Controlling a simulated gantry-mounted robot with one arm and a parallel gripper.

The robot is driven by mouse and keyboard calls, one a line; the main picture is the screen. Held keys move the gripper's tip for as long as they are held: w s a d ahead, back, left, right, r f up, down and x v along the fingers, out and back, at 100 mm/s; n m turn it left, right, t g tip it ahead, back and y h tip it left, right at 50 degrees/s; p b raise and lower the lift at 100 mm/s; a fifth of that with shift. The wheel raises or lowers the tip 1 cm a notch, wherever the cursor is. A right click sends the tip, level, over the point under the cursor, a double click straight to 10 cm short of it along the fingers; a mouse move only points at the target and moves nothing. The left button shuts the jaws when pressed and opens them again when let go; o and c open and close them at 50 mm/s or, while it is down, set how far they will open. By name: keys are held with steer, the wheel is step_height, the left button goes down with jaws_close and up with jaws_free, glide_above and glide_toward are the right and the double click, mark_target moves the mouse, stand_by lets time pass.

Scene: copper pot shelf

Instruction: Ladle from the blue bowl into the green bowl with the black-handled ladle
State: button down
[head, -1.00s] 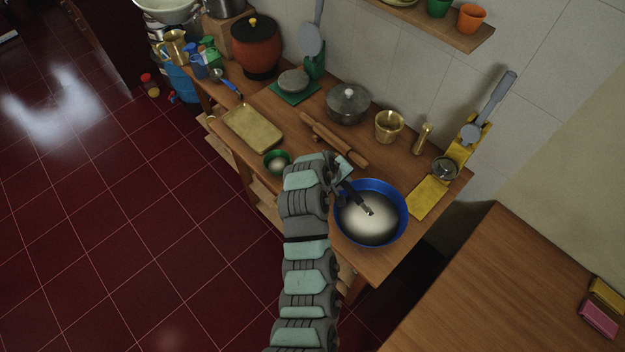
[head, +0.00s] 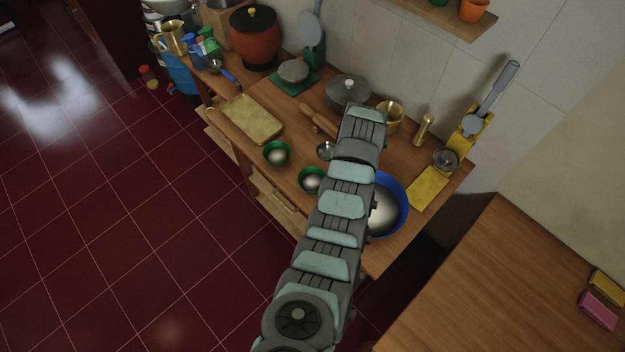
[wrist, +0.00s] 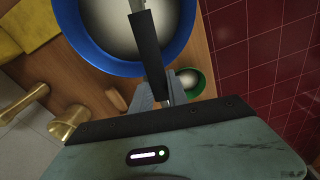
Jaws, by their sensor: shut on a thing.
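My gripper (wrist: 165,92) is shut on the black handle of the ladle (wrist: 148,45). The handle runs up over the blue bowl in the wrist view, where a short metal part shows at the top edge; the ladle's cup is out of view. The blue bowl (head: 403,208) holds pale white contents and also shows in the wrist view (wrist: 185,45). A green bowl (head: 312,179) with white contents stands left of it; a second green bowl (head: 277,154) with white contents stands farther left. One green bowl shows beside the gripper in the wrist view (wrist: 191,82). My arm hides the gripper in the head view.
A small round metal thing (head: 325,150) lies near the rolling pin (head: 317,121). A lidded pot (head: 348,92), a brass pot (head: 391,112) and a yellow stand (head: 428,187) line the back and right. A golden tray (head: 252,119) lies left.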

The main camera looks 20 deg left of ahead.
stand_by(0.4)
steer(key=shift+r+p, duration=0.4)
steer(key=shift+r, duration=1.1)
